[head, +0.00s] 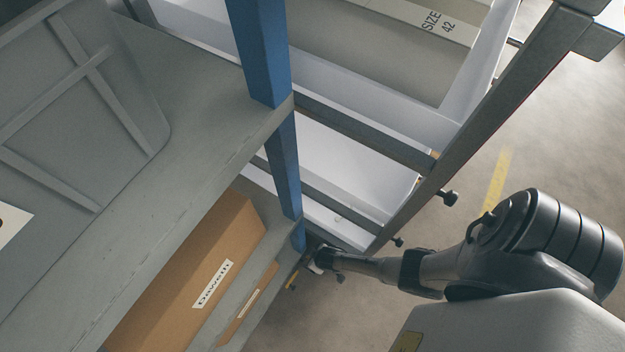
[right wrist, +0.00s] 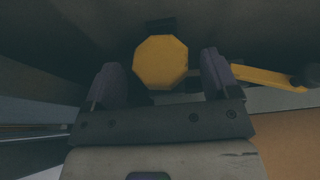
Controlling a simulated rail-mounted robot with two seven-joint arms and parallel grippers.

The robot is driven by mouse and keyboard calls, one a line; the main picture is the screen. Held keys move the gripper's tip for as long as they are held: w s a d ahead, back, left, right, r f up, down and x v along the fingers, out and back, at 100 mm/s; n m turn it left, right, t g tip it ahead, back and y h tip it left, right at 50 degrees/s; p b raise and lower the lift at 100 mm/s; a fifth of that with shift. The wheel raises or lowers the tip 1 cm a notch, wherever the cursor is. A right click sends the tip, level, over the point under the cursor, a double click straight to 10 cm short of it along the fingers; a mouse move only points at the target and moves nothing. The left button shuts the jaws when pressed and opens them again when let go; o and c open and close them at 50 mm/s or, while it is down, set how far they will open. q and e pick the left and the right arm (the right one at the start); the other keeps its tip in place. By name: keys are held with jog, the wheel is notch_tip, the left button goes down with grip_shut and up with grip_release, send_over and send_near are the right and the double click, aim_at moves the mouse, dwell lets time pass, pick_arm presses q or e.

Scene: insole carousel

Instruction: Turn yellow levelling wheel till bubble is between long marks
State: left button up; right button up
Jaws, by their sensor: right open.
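The yellow levelling wheel (right wrist: 161,62) shows in the right wrist view as a faceted yellow disc, in shadow. My right gripper (right wrist: 160,68) is open, with one dark finger on each side of the wheel as seen there. A gap shows on both sides, and I cannot tell how deep the wheel sits between the fingers. In the head view my right arm reaches in low under the rack, and its gripper (head: 318,264) is small and partly hidden there. The bubble and its long marks are not visible. My left gripper is not in view.
A yellow bar (right wrist: 268,77) lies right of the wheel in the wrist view. In the head view, a blue post (head: 284,165) and grey shelf (head: 150,200) stand left of my arm. A brown box (head: 190,265) sits below. A metal rack (head: 470,130) with white trays is above.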

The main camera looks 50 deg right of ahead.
jog(key=shift+b+x, duration=0.5)
jog(key=shift+x, duration=0.35)
jog(key=shift+c, duration=0.3)
jog(key=c, duration=0.8)
jog(key=shift+c, duration=0.2)
jog(key=shift+a+h, duration=0.15)
jog(key=shift+h, duration=0.35)
